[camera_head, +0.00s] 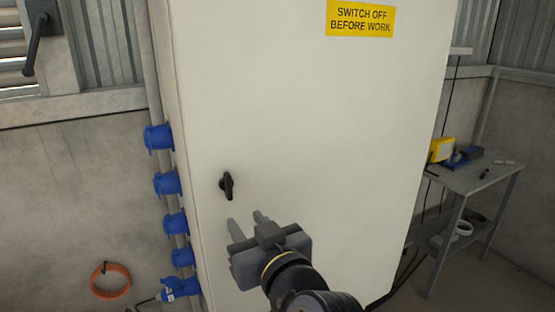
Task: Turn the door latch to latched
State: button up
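The door latch (227,186) is a small black handle on the left side of the pale cabinet door (310,120). Its grip looks close to upright. My gripper (247,222) is below and slightly right of the latch, in front of the door. Its two grey fingers are apart with nothing between them. The fingers look clear of the latch, though the exact gap in depth is hard to judge. The door looks closed against the cabinet.
Several blue sockets (167,184) line the cabinet's left side, the lowest with a plug and cable. A grey metal table (490,178) with tools stands at the right. A yellow warning sign (360,19) is high on the door.

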aim_at(229, 182)
jog(key=shift+t, duration=0.4)
jog(key=x, duration=0.4)
jog(key=r+x, duration=0.1)
jog(key=x, duration=0.2)
jog(key=r+x, duration=0.1)
jog(key=x, duration=0.3)
jog(key=shift+w+d, duration=0.15)
jog(key=shift+w, duration=0.4)
jog(key=shift+c, duration=0.2)
grip_shut()
